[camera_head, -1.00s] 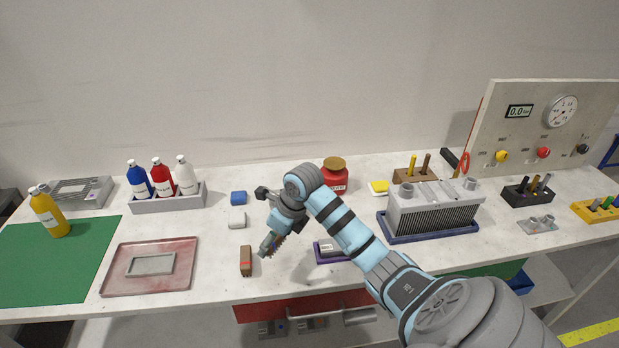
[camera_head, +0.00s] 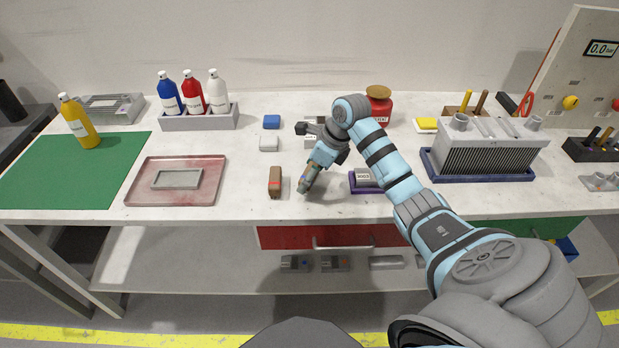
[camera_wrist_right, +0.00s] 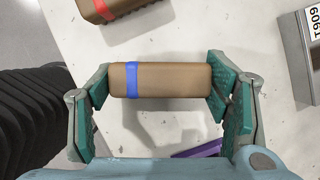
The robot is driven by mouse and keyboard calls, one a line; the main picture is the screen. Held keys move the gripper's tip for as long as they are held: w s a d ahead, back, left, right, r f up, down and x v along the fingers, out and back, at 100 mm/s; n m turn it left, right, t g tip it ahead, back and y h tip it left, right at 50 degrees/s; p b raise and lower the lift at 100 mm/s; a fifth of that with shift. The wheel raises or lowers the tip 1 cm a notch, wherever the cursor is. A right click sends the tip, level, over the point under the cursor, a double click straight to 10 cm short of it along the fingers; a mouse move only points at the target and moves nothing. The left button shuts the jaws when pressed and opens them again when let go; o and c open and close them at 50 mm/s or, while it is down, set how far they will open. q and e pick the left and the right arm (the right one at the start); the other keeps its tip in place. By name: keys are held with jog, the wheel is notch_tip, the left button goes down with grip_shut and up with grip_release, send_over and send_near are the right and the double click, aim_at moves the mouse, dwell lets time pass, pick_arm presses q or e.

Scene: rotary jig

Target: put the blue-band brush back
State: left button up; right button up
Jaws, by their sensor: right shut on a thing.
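The blue-band brush (camera_wrist_right: 165,80), a brown block with a blue band near its left end, lies crosswise between the green-padded fingers of my right gripper (camera_wrist_right: 160,90) in the right wrist view. The fingers are shut on its two ends. In the head view my right gripper (camera_head: 307,185) is low at the table's front, just right of a red-band brush (camera_head: 275,180). The held brush is mostly hidden there, and I cannot tell its height above the table. The red-band brush also shows at the wrist view's top left (camera_wrist_right: 108,10). My left gripper is out of view.
A purple tray (camera_head: 354,188) with a labelled block stands right of the gripper. A reddish tray (camera_head: 140,190) lies left. A finned grey unit (camera_head: 490,155) stands right. The table's front edge is close.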

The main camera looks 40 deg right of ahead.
jog(key=shift+d+f, duration=0.1)
jog(key=shift+f, duration=0.55)
jog(key=o, duration=0.7)
jog(key=shift+f, duration=0.2)
jog(key=shift+c, duration=0.2)
jog(key=o, duration=0.4)
jog(key=shift+r, duration=0.1)
jog(key=shift+o, duration=0.2)
jog(key=shift+r, duration=0.25)
jog(key=p+v, duration=0.1)
jog(key=v, duration=1)
jog(key=shift+r, duration=0.4)
